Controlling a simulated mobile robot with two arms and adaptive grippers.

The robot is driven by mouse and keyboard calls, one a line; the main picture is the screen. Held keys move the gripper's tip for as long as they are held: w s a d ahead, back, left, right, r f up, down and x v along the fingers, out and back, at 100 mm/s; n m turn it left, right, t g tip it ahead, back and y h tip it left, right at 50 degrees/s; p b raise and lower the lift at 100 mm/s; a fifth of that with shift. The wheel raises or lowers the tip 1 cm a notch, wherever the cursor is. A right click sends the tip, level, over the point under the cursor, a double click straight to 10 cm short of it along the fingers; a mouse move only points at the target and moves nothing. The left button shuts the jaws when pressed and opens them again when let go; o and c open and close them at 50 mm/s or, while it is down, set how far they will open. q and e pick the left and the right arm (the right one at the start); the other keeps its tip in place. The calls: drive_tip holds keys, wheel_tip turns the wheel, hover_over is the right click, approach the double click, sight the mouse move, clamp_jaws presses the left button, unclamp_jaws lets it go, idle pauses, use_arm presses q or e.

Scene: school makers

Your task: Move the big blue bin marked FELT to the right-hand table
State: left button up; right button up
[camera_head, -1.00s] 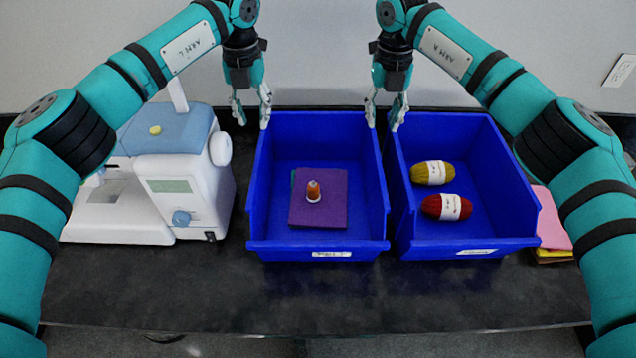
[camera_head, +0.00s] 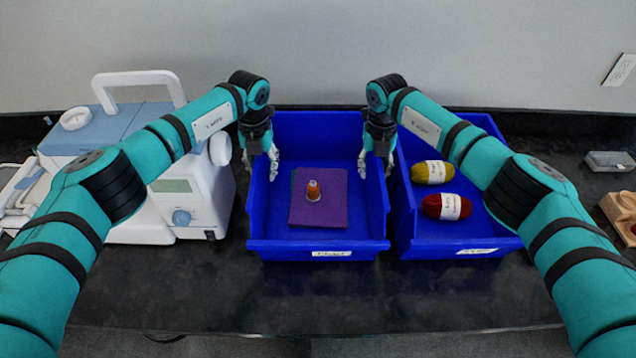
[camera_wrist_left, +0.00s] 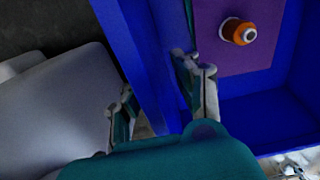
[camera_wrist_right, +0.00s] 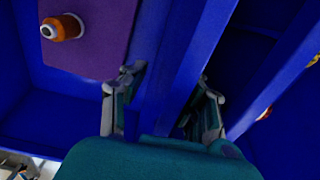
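The left of two big blue bins (camera_head: 316,246) stands on the black table; the writing on its white front label (camera_head: 332,253) is too small to read. Purple felt sheets (camera_head: 335,212) with an orange thread spool (camera_head: 313,190) on top lie inside. My left gripper (camera_head: 262,165) is open over this bin's left wall (camera_wrist_left: 138,60), one finger outside and one inside. My right gripper (camera_head: 374,165) is open over its right wall (camera_wrist_right: 190,60), one finger inside and the other in the gap by the neighbouring bin. Whether the fingers touch the walls I cannot tell.
A second blue bin (camera_head: 430,246) with yellow yarn (camera_head: 432,172) and red yarn (camera_head: 446,207) stands close on the right. A white and blue sewing machine (camera_head: 180,205) stands close on the left. A grey item (camera_head: 610,161) and a wooden item (camera_head: 620,212) lie far right.

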use_arm(q)
drive_tip(key=shift+f, duration=0.1)
use_arm(e)
drive_tip(key=shift+f, duration=0.15)
use_arm(q)
drive_tip(key=shift+c, duration=0.3)
use_arm(e)
drive_tip(key=shift+c, duration=0.3)
use_arm(q)
clamp_jaws()
use_arm(e)
clamp_jaws()
